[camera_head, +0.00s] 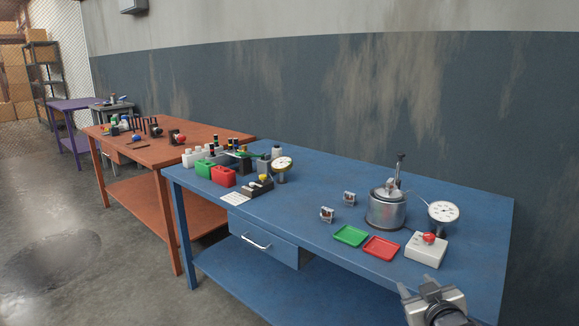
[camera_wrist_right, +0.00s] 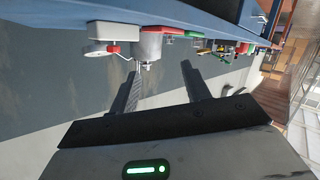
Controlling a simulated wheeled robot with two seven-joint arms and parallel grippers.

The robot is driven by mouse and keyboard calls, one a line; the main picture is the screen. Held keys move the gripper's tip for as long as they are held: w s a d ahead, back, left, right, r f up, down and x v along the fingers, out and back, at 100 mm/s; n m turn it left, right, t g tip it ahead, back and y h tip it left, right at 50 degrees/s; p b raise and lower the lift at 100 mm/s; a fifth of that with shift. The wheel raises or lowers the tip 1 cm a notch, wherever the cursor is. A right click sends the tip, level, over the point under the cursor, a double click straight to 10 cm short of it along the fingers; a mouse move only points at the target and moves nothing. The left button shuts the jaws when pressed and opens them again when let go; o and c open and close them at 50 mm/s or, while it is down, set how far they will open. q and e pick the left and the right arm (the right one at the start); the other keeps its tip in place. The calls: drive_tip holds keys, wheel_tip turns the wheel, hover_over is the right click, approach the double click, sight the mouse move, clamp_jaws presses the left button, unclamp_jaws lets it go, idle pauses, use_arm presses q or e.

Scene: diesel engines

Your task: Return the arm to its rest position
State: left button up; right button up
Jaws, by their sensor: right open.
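My right gripper (camera_head: 432,290) is at the bottom right in the head view, in front of the blue workbench (camera_head: 310,190) near its right end. In the right wrist view the two fingers of the right gripper (camera_wrist_right: 160,80) are spread apart with nothing between them. The wrist picture is turned upside down, with the bench along the top. My left gripper does not show in either view.
The blue bench holds a metal pot (camera_head: 386,210), a dial gauge (camera_head: 443,213), a white box with a red button (camera_head: 426,249), a green tray (camera_head: 350,236) and a red tray (camera_head: 381,248). An orange bench (camera_head: 220,139) stands left. Floor space (camera_head: 120,270) is clear.

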drive_tip(key=s+a+f+g+y, duration=0.1)
drive_tip(key=s+a+f, duration=0.3)
drive_tip(key=s, duration=0.6)
drive_tip(key=s+a+f+g+y, duration=0.1)
drive_tip(key=s+a+f, duration=0.4)
drive_tip(key=s, duration=0.5)
drive_tip(key=s+a+f+g+y, duration=0.1)
drive_tip(key=s+a+f, duration=0.3)
drive_tip(key=s, duration=0.6)
drive_tip(key=shift+s+a+f+m+g, duration=0.2)
drive_tip(key=shift+f+m+g, duration=0.3)
drive_tip(key=shift+g, duration=0.4)
